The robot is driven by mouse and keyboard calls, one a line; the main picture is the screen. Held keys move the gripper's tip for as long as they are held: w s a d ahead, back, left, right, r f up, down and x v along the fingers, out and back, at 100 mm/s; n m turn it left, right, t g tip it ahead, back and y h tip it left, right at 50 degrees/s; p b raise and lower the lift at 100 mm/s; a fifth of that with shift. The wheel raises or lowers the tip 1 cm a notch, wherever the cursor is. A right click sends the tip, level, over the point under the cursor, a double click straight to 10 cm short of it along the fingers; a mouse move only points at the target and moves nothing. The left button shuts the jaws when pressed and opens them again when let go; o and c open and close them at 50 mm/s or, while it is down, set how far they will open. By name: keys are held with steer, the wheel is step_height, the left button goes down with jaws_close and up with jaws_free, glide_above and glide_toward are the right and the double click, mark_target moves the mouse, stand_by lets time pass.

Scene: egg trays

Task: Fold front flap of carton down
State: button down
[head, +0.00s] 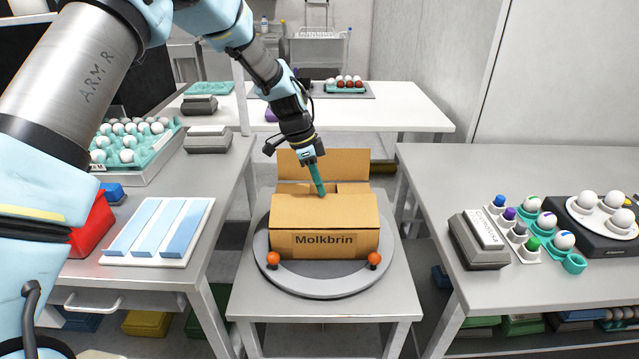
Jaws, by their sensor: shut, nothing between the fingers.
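A brown cardboard carton (300,245) labelled "Molkbrin" sits on a round grey turntable (310,286) in the middle of the head view. Its front flap (330,211) slopes over the top on the near side. Its back flap (345,163) stands up behind. Small side flaps show at the top behind the front flap. My gripper (321,193) is shut and empty, pointing down at the far edge of the front flap. I cannot tell whether its tip touches the flap. The carton's inside is mostly hidden.
Two orange balls (273,259) (374,259) sit at the turntable's front. The left table holds an egg tray (150,150) and a blue-striped panel (160,230). The right table holds a grey device (478,240) and egg cups. Gaps separate the stand from both tables.

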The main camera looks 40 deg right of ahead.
steer(key=shift+w+d+f+b, duration=0.2)
steer(key=shift+w+f+b, duration=0.05)
steer(key=shift+f+b, duration=0.35)
steer(key=shift+w+d+f+b, duration=0.15)
steer(key=shift+w+f+b, duration=0.05)
steer(key=shift+f+b, duration=0.4)
steer(key=shift+w+d+f+b, duration=0.2)
steer(key=shift+w+f+b, duration=0.05)
steer(key=shift+f+b, duration=0.3)
steer(key=shift+r, duration=0.2)
steer(key=w+d+v, duration=0.1)
steer(key=d+v, duration=0.2)
steer(key=v, duration=1.1)
steer(key=shift+w+r, duration=0.3)
steer(key=shift+w, duration=0.15)
